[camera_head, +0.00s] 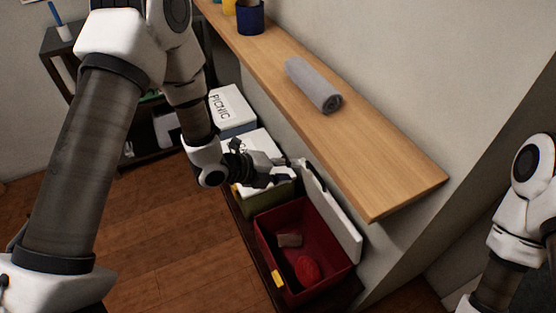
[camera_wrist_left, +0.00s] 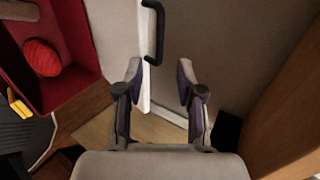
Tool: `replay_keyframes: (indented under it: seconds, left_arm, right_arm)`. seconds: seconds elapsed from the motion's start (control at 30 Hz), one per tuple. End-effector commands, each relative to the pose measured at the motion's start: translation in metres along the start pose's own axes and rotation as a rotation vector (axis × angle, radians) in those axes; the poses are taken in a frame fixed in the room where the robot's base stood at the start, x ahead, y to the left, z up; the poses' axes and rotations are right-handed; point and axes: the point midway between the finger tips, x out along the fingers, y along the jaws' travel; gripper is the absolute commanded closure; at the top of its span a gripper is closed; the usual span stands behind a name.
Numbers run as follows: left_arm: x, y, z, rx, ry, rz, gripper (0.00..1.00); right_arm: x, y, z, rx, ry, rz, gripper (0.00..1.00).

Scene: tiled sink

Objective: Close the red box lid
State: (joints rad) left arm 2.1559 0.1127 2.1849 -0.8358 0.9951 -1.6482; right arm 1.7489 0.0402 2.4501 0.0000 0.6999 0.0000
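The red box (camera_head: 272,239) stands open on the low shelf in the head view. Its white lid (camera_head: 333,214) is raised, standing on edge along the wall side. In the left wrist view the box (camera_wrist_left: 88,62) is at the upper left, and the lid (camera_wrist_left: 112,30) shows edge-on with a black handle (camera_wrist_left: 153,50). My left gripper (camera_head: 283,174) is at the lid's far end. In the wrist view its fingers (camera_wrist_left: 158,75) are open, with the lid's edge between them; contact cannot be told. My right arm shows at the right; its gripper is out of view.
A red ball-like item (camera_head: 307,270) and a pale block (camera_head: 289,240) lie in the box. An olive box (camera_head: 268,195) and a white PICNIC box (camera_head: 232,108) stand farther back. A wooden wall shelf (camera_head: 400,180) with a grey rolled towel (camera_head: 313,85) overhangs near the lid.

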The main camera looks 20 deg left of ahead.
Motion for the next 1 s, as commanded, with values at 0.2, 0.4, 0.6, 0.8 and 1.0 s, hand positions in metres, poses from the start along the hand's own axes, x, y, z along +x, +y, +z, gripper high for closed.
replay_keyframes:
  seconds: [0.2,0.4,0.6,0.8,1.0]
  left_arm:
    - [0.032,0.003,0.0,0.003,0.0,0.002,0.62]
    - [0.062,0.004,0.0,0.003,0.0,0.0,0.62]
    - [0.088,0.003,0.0,0.001,-0.002,0.001,0.62]
    - [0.101,0.001,0.0,-0.002,-0.002,0.0,0.62]
    - [0.102,0.0,0.0,-0.003,-0.002,0.001,0.62]
  right_arm:
    - [0.013,0.0,0.0,0.0,0.001,0.0,0.58]
    - [0.025,0.0,-0.001,0.0,0.001,0.0,0.58]
    - [0.038,0.0,-0.001,0.0,0.001,0.0,0.58]
    - [0.042,0.0,-0.001,0.0,0.001,0.0,0.58]
    - [0.042,0.0,-0.001,0.0,0.001,0.0,0.58]
